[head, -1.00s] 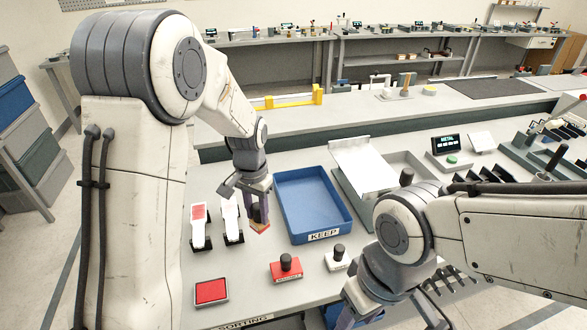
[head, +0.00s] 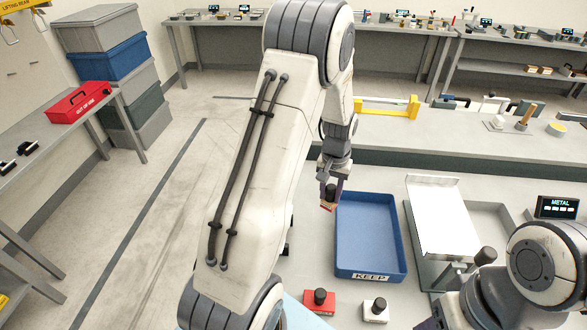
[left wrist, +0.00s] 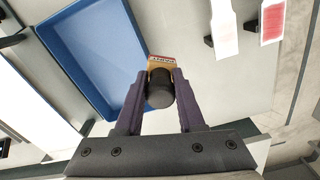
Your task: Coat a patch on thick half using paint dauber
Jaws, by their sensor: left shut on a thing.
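My left gripper (head: 329,196) is shut on the paint dauber (head: 328,205), which has a black knob and a wood-and-red base. It holds the dauber beside the blue tray's left edge. The dauber (left wrist: 160,88) also shows between the purple fingers in the left wrist view. There, one plain white piece (left wrist: 224,28) and one white piece with a red patch (left wrist: 272,20) lie to the right of the dauber, apart from it. I cannot tell which is the thick half. My left arm hides them in the head view. My right gripper is mostly cut off at the bottom right.
The blue KEEP tray (head: 371,272) stands right of the dauber. A red block with a black knob (head: 319,302) and a white one (head: 376,310) stand in front of it. A white sheet-topped stand (head: 440,220) and METAL display (head: 557,207) are further right.

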